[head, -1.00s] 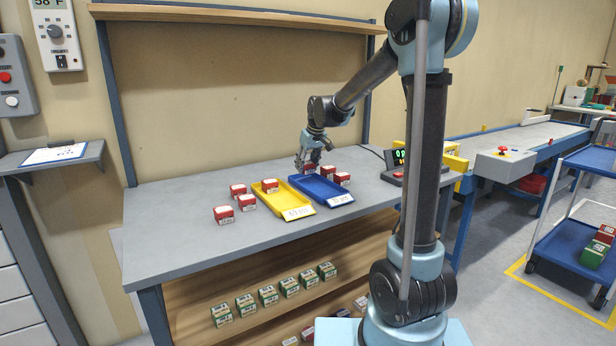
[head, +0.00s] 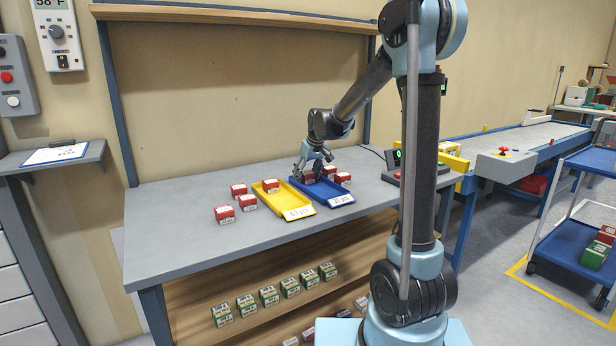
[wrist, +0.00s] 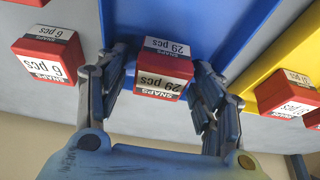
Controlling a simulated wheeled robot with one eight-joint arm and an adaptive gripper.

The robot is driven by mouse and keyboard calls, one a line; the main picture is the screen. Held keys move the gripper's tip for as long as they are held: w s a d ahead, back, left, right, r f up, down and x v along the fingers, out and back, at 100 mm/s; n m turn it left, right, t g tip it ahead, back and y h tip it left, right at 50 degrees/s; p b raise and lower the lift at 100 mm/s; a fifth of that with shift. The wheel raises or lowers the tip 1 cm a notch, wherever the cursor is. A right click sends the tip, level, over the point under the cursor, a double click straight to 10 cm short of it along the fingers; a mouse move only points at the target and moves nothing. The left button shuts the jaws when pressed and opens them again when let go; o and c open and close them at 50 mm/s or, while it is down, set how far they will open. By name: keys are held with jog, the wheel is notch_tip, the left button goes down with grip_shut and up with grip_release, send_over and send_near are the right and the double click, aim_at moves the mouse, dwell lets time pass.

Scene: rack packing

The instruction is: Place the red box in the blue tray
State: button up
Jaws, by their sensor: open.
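A red box (wrist: 161,88), its label reading "29 pcs", sits between my gripper's fingers in the wrist view. The gripper (wrist: 160,66) is open, with one finger on each side of it; contact is unclear. The blue tray (wrist: 185,20) spreads around and beneath the box. In the head view, my gripper (head: 310,172) is low over the far end of the blue tray (head: 322,192), and partly hides the red box (head: 308,174). Whether the box rests fully on the tray floor is hard to tell.
A yellow tray (head: 283,201) holding a red box (head: 271,185) stands to the left. More red boxes stand left of it (head: 224,214) and right of the blue tray (head: 343,178). The bench front (head: 180,245) is clear. A "6 pcs" box (wrist: 49,55) is close to one finger.

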jog(key=v, duration=1.1)
jog(key=s+d+f+m, duration=0.1)
jog(key=s+d, duration=0.4)
jog(key=s, duration=0.1)
jog(key=s+d+f+m, duration=0.1)
jog(key=s+d+f, duration=0.1)
jog(key=s+d, duration=0.2)
jog(key=s+d+f+m+h, duration=0.1)
jog(key=s+d, duration=0.4)
jog(key=s, duration=0.4)
jog(key=shift+s+d+f, duration=0.2)
jog(key=shift+d+f, duration=0.1)
jog(key=shift+f, duration=0.05)
jog(key=s+d+f+m, duration=0.1)
jog(key=s+d+f, duration=0.1)
jog(key=s+f, duration=0.2)
jog(key=s+d+f+m+g+h, duration=0.1)
jog(key=s+d+f, duration=0.2)
jog(key=s+f, duration=0.2)
jog(key=s+d+f+m, duration=0.1)
jog(key=s+f, duration=0.3)
jog(key=s, duration=0.5)
jog(key=shift+d+f+m, duration=0.2)
jog(key=shift+d+m, duration=0.1)
jog(key=shift+d, duration=0.55)
